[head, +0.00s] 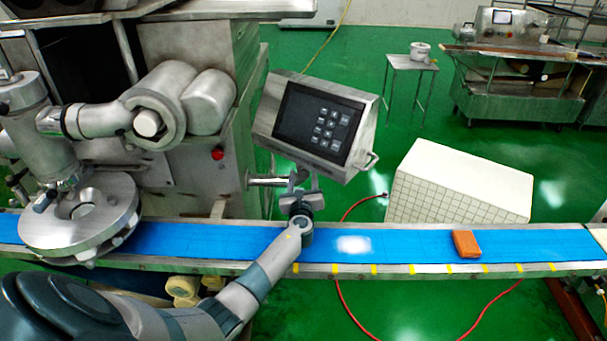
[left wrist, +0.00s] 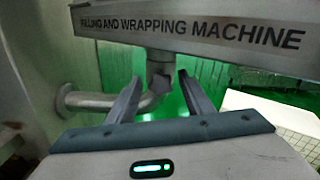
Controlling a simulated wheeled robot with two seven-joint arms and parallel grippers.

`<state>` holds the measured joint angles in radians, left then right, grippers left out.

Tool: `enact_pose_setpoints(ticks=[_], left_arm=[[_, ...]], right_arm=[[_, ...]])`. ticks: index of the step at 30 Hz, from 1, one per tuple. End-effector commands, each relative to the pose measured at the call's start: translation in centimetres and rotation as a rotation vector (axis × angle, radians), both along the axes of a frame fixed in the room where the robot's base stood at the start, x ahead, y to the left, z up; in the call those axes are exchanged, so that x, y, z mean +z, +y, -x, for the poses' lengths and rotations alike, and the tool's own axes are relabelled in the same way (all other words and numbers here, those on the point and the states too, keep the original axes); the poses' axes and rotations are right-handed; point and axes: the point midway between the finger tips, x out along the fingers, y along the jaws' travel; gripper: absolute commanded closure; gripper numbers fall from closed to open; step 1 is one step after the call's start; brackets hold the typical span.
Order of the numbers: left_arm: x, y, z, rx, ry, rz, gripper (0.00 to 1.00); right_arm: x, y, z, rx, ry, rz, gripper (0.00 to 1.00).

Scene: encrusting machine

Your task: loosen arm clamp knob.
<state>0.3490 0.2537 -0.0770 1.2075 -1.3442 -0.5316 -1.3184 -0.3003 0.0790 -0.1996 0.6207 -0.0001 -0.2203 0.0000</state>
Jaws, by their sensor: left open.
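The control panel (head: 318,122) stands on a metal support arm (head: 266,181) beside the machine. In the left wrist view, the panel's lettered underside (left wrist: 190,31) is across the top, with the curved support arm (left wrist: 90,101) below it. A small grey clamp knob (left wrist: 161,82) shows under the panel at the joint, between my finger tips in the picture. My left gripper (head: 301,183) is open and just under the panel; its fingers (left wrist: 159,76) point toward the knob on either side. I cannot tell whether they touch it. The knob is not clear in the head view.
A blue conveyor belt (head: 400,243) runs under my left arm, with an orange block (head: 466,244) on it. A white tiled box (head: 460,185) stands behind the belt. The steel machine (head: 205,145) is close on the left. Green floor (head: 350,65) is open behind the panel.

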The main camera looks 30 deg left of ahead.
Motion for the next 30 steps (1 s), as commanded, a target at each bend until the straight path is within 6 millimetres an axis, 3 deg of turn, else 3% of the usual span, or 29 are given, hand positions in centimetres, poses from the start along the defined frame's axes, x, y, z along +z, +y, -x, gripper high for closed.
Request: enact_pose_setpoints(ticks=[6,17,22,30], left_arm=[[0.00,0.75,-1.32,-0.001,-0.001,0.001,0.53],[-0.02,0.86,-1.47,-0.001,0.000,0.001,0.53],[-0.02,0.86,-1.45,-0.001,0.000,0.001,0.94],[-0.07,0.86,-1.45,-0.001,-0.005,0.009,0.94]], right_arm=[[-0.19,0.01,0.00,0.000,0.000,0.000,0.69],[-0.19,-0.01,0.01,0.000,0.000,0.000,0.69],[-0.19,-0.01,0.02,0.001,0.000,0.000,0.69],[-0.32,-0.02,0.03,0.001,0.000,0.000,0.69]])
